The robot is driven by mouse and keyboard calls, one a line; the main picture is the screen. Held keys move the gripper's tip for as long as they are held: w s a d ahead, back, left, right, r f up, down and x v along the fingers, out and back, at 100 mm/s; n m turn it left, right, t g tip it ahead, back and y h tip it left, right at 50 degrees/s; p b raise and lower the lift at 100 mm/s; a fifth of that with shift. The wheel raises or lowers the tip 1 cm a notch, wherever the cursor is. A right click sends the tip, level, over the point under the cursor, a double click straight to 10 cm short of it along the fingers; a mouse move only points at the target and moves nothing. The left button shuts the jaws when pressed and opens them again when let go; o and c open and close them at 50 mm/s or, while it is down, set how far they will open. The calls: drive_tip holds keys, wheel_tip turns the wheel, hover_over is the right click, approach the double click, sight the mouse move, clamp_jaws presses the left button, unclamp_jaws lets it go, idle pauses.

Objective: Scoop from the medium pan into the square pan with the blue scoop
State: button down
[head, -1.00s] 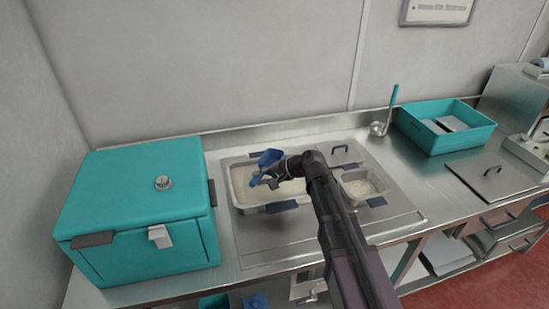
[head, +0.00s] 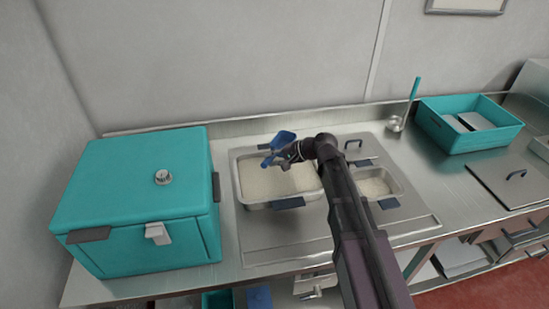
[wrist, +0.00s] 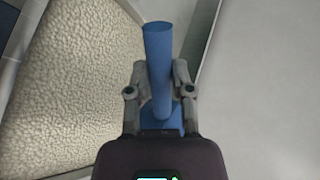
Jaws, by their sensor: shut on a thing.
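The blue scoop (head: 284,141) is over the back part of the larger steel pan (head: 253,206), which holds pale grain. My gripper (head: 275,160) is shut on the scoop's handle above that pan. In the wrist view, the blue handle (wrist: 158,50) stands between the two fingers (wrist: 160,88). The grain bed (wrist: 70,75) lies below and to the left there. The scoop's bowl is mostly hidden in the wrist view, and I cannot tell whether it holds grain. A smaller, squarer pan (head: 399,187) to the right also holds pale grain.
A teal insulated box (head: 125,190) stands left of the pans. A ladle (head: 396,124) with a teal handle and a teal crate (head: 458,145) stand at the back right. A steel lid (head: 510,185) lies at the right. The wall is close behind the counter.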

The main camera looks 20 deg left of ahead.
drive_tip(key=shift+w, duration=0.1)
drive_tip(key=shift+m+g, duration=0.6)
drive_tip(key=shift+g, duration=0.1)
drive_tip(key=f+b, duration=0.2)
drive_tip(key=b, duration=0.1)
drive_tip(key=f+b, duration=0.2)
drive_tip(key=f, duration=0.1)
drive_tip(key=w+f+b, duration=0.1)
drive_tip(key=f+b, duration=0.2)
drive_tip(key=shift+d+b, duration=0.2)
drive_tip(key=shift+b, duration=0.15)
drive_tip(key=shift+s+f+n+t+b, duration=0.2)
drive_tip(key=shift+f+t+b, duration=0.05)
drive_tip(key=shift+f+b, duration=0.25)
drive_tip(key=shift+s+f+n+t+b, duration=0.2)
drive_tip(key=shift+f+t+b, duration=0.15)
drive_tip(key=shift+f, duration=0.25)
drive_tip(key=shift+s+f+n+t+b, duration=0.15)
drive_tip(key=shift+f+n+t+b, duration=0.05)
drive_tip(key=shift+f+b, duration=0.35)
drive_tip(key=shift+r, duration=0.1)
